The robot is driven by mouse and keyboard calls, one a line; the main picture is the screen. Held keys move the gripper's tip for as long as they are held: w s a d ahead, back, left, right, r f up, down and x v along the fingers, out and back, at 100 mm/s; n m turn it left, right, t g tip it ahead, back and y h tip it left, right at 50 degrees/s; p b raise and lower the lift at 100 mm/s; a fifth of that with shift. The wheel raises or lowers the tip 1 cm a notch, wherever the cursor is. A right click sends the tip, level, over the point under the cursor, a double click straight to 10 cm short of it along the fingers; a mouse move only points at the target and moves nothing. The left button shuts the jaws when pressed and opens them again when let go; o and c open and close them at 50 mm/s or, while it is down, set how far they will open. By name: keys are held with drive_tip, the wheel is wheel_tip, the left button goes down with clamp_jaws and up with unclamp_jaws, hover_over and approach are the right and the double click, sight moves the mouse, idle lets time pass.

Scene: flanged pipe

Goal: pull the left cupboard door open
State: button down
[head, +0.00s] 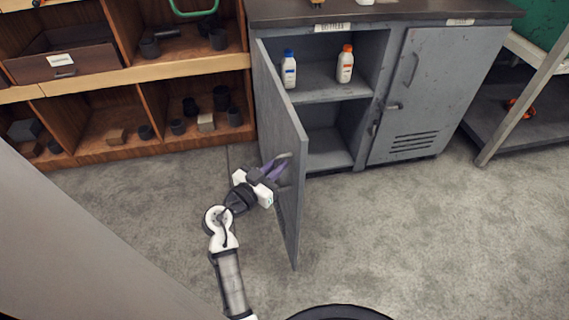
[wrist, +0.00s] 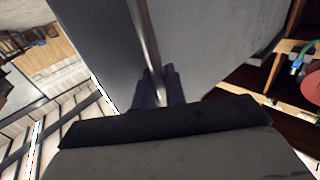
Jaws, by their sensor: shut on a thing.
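The left cupboard door (head: 283,140) stands wide open, swung out toward me from its hinge on the cupboard's left side. My gripper (head: 281,168) is at the door's outer face, shut on the door handle (head: 285,157). In the wrist view the handle (wrist: 150,45) runs as a metal bar down between the dark fingers (wrist: 154,88), with the grey door face behind it. The grey cupboard (head: 378,60) shows its open left compartment, with a shelf inside. The fingertips are partly hidden by the handle and the gripper body.
A white bottle with a blue cap (head: 289,70) and one with an orange cap (head: 345,64) stand on the inner shelf. The right cupboard door (head: 428,95) is closed. A wooden shelf unit (head: 150,75) stands at left. The floor (head: 400,230) in front is clear.

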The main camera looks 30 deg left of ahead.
drive_tip(key=shift+s+a+r, duration=0.1)
drive_tip(key=shift+s+a, duration=0.1)
drive_tip(key=shift+a, duration=0.2)
drive_tip(key=c, duration=1.5)
unclamp_jaws()
drive_tip(key=shift+c, duration=0.2)
wheel_tip(320, 180, up, 20)
drive_tip(key=p, duration=1.9)
